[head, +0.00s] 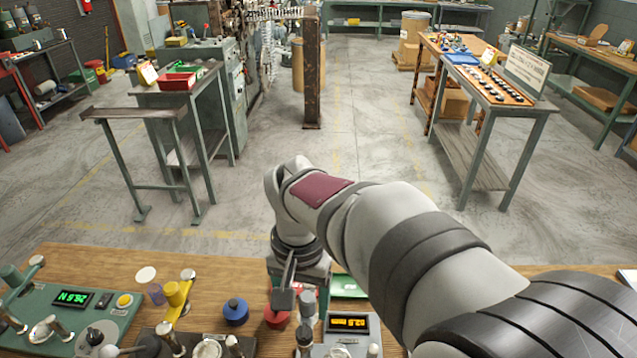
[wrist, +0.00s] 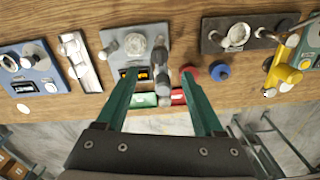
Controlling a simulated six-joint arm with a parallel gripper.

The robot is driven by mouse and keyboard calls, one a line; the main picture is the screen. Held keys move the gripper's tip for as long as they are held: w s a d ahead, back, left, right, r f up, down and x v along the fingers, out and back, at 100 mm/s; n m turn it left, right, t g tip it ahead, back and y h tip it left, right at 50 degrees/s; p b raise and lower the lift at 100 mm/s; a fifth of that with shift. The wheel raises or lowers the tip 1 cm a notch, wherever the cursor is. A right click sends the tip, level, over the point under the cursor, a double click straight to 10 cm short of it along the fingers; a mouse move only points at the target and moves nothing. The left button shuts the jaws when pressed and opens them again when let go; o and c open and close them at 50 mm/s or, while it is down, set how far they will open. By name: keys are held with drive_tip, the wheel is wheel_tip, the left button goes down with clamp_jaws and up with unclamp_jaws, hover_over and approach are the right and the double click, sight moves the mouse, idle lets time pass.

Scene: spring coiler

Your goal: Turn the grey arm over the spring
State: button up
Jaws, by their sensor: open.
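A grey device (wrist: 135,45) with an orange-lit display stands on the wooden bench, below my arm. It also shows at the front edge of the head view, where its display (head: 348,323) is visible. A grey upright part (wrist: 163,84), which may be the grey arm, stands at its right side in the wrist view; it also shows in the head view (head: 307,303). I cannot make out a spring. My gripper (wrist: 160,75) is open, its two green fingers reaching either side of the upright part. Contact cannot be told. My arm hides part of the device in the head view.
A dark plate (wrist: 265,33), a yellow fixture (wrist: 284,75) and a blue device (wrist: 35,75) stand along the bench (wrist: 185,20). A green-display device (head: 73,298) is at head-view left.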

sight(304, 330)
wheel_tip(304, 330, down, 9)
drive_tip(key=shift+r, duration=0.1)
clamp_jaws()
idle(0.3)
idle(1.1)
